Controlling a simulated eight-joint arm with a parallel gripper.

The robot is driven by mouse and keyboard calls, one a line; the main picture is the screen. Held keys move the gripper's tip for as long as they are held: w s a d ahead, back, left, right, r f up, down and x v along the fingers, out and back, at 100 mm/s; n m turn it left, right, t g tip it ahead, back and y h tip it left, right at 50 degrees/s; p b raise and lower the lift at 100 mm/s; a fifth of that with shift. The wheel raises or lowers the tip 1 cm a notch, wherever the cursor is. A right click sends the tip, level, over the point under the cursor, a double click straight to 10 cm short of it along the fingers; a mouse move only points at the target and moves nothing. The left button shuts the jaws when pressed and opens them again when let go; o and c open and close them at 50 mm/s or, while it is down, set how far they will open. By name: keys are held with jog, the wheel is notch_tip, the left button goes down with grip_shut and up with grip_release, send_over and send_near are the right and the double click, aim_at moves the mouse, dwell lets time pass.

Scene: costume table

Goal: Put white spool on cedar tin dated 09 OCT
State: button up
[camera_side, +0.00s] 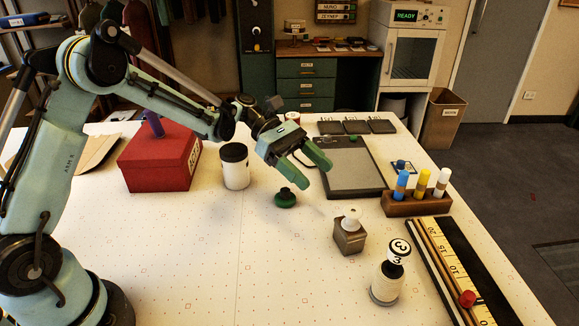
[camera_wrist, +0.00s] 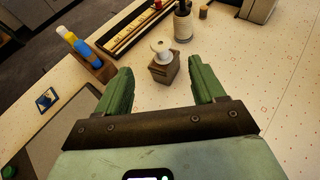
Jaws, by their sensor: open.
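A white spool-shaped piece (camera_side: 350,218) sits upright on a small brownish metal box (camera_side: 350,239), right of centre on the table. In the wrist view the white piece (camera_wrist: 161,49) and the box (camera_wrist: 163,69) show beyond my fingers, roughly between them. I cannot read a date on the box, so I cannot tell if it is the cedar tin dated 09 OCT. My gripper (camera_side: 313,176) is open and empty above the table, behind and left of the box and apart from it. Three dark flat labelled pieces (camera_side: 357,127) lie at the back; their writing is too small to read.
A marker rack (camera_side: 416,204), a long ruler tray (camera_side: 455,265) and a numbered bottle (camera_side: 386,283) stand to the right. A red box (camera_side: 160,158) and a black-lidded jar (camera_side: 235,166) stand left. The front middle is clear.

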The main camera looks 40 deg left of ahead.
jog(key=s+a+r+m+t+y, duration=0.1)
jog(key=s+a+m+t+y, duration=0.2)
jog(key=s+a+m+y, duration=0.2)
jog(key=s+a+r+m+t+y, duration=0.1)
jog(key=s+a+m+t+y, duration=0.3)
jog(key=s+m+y, duration=0.4)
jog(key=s+a+m, duration=0.1)
jog(key=s+m, duration=0.2)
jog(key=m, duration=0.2)
jog(key=shift+r, duration=0.35)
